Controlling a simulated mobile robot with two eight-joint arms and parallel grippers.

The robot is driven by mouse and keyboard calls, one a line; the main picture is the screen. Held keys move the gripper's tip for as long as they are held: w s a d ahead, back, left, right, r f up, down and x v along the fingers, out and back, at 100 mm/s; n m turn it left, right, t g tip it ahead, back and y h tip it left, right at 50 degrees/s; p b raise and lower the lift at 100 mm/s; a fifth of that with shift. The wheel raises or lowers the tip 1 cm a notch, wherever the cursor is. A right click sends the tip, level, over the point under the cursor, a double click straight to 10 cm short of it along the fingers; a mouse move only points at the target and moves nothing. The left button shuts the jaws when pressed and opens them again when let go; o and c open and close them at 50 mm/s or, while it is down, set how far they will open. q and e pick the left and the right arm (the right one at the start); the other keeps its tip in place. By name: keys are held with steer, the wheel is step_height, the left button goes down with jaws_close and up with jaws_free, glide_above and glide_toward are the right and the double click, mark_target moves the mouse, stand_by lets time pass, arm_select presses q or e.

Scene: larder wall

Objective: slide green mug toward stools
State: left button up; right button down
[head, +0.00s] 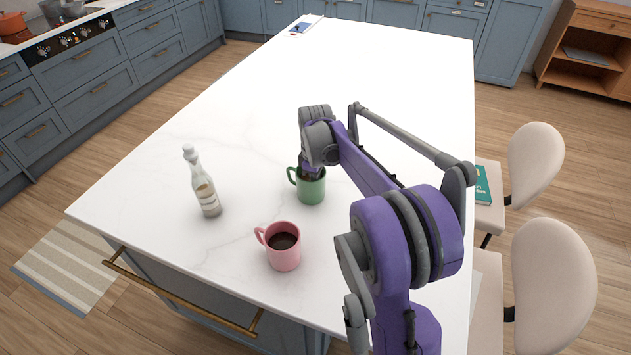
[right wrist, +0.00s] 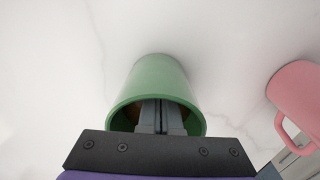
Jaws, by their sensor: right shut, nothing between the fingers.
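The green mug (head: 312,190) stands upright on the white island top, its handle toward the left in the head view. My right gripper (head: 308,172) is at the mug's mouth, its fingers pointing down. In the right wrist view the shut fingers (right wrist: 161,116) reach over the rim into the green mug (right wrist: 158,76), with nothing between them. Whether they touch the mug's inner wall cannot be told. Two cream stools, one nearer (head: 553,285) and one farther (head: 535,165), stand along the island's right side. My left gripper is not in view.
A pink mug (head: 284,256) of dark liquid stands in front of the green mug; it also shows in the right wrist view (right wrist: 297,98). A glass bottle (head: 205,188) stands to the left.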

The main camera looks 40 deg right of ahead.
steer(key=s+d, duration=0.2)
steer(key=s, duration=0.2)
steer(key=s+d+b, duration=0.1)
steer(key=s+d, duration=0.1)
steer(key=s, duration=0.2)
steer(key=s+d, duration=0.2)
steer(key=s, duration=0.3)
steer(key=shift+d, duration=0.3)
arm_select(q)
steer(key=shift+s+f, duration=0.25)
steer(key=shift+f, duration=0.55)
arm_select(e)
steer(key=shift+w, duration=0.1)
